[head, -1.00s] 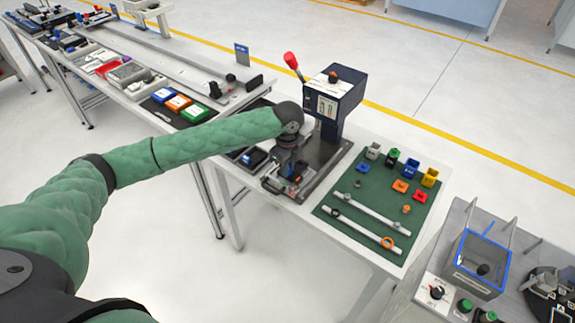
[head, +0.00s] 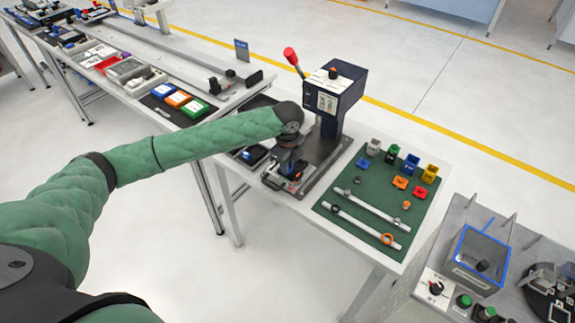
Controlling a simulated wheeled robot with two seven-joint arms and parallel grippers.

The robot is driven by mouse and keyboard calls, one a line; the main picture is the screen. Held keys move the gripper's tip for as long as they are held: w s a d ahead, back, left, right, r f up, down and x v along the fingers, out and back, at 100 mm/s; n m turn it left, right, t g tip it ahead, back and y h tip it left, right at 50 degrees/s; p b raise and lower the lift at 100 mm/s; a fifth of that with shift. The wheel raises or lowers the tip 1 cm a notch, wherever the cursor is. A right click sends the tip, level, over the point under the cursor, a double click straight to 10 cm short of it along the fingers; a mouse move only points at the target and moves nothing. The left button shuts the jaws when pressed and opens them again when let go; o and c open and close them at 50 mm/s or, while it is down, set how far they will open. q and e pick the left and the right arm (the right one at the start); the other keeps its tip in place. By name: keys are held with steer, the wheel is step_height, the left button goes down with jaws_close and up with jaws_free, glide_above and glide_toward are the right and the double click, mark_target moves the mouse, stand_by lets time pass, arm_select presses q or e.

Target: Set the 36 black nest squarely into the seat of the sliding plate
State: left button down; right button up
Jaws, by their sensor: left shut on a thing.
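My left gripper (head: 289,172) is at the foot of the dark blue press, pointing down. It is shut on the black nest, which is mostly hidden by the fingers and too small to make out. The sliding plate lies low in front of the press, and its front part with a dark handle (head: 271,182) shows just left of the gripper. The seat is hidden under my gripper, so I cannot tell whether the nest touches it or sits square. My right gripper is not in view.
The press (head: 336,92) with its red-knobbed lever (head: 291,57) stands close behind my wrist. A green mat (head: 368,190) to the right holds coloured blocks, rings and two white rails. A dark tray with a blue item (head: 253,155) lies left of the gripper.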

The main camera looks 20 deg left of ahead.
arm_select(q)
steer(key=shift+f, duration=0.35)
steer(key=c, duration=1.8)
jaws_free()
steer(key=o, duration=0.4)
steer(key=shift+o, duration=0.4)
steer(key=shift+f, duration=0.1)
steer(key=shift+r, duration=0.4)
steer(key=shift+w+r+b, duration=0.1)
steer(key=shift+r+b, duration=0.3)
steer(key=shift+r, duration=0.05)
step_height(320, 180, up, 5)
steer(key=shift+f+b, duration=0.1)
steer(key=shift+b, duration=0.7)
steer(key=shift+r, duration=0.75)
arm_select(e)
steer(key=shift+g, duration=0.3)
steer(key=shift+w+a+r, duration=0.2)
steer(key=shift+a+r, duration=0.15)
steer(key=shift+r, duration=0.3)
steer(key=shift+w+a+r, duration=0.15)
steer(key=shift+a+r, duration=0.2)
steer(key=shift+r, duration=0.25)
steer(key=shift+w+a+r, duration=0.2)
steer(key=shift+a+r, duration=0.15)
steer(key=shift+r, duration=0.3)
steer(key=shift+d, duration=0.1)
